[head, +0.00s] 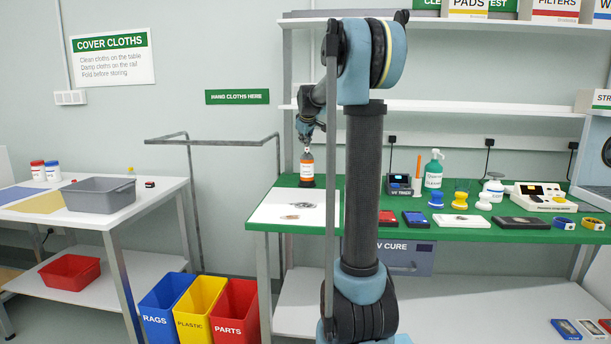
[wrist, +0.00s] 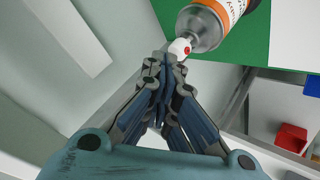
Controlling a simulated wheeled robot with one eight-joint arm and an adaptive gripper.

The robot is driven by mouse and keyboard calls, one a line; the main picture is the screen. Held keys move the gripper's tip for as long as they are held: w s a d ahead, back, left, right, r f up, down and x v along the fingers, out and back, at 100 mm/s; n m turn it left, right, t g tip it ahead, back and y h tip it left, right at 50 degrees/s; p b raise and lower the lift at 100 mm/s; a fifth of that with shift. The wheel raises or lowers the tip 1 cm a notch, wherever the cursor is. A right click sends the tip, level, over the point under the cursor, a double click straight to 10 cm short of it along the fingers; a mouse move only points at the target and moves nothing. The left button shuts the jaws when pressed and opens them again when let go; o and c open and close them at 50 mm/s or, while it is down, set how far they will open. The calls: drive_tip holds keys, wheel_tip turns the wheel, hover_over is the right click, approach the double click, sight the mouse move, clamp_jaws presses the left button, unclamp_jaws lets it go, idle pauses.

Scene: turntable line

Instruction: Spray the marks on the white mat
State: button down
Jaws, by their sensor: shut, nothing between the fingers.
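The spray can (head: 307,170), orange with a white label, stands upright on the green table behind the white mat (head: 268,213). Brownish-grey marks (head: 290,217) lie on the mat, with more marks (head: 304,205) just beyond them. My gripper (head: 306,141) is right above the can, pointing down. In the wrist view, the fingertips of my gripper (wrist: 166,58) are together with nothing between them. They are at the white nozzle with a red dot (wrist: 181,47) on top of the can (wrist: 207,26). I cannot tell whether they touch it.
Right of my arm, the green table (head: 470,233) holds a green pump bottle (head: 434,170), a red case (head: 388,218), a blue case (head: 417,219) and other items. A grey rail (head: 214,143) stands left of the table. Bins (head: 200,309) stand on the floor below.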

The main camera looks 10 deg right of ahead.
drive_tip(key=shift+r, duration=0.55)
wheel_tip(320, 180, up, 6)
idle(0.7)
idle(1.8)
drive_tip(key=shift+f, duration=3.05)
drive_tip(key=shift+f, duration=0.2)
drive_tip(key=shift+f, duration=0.2)
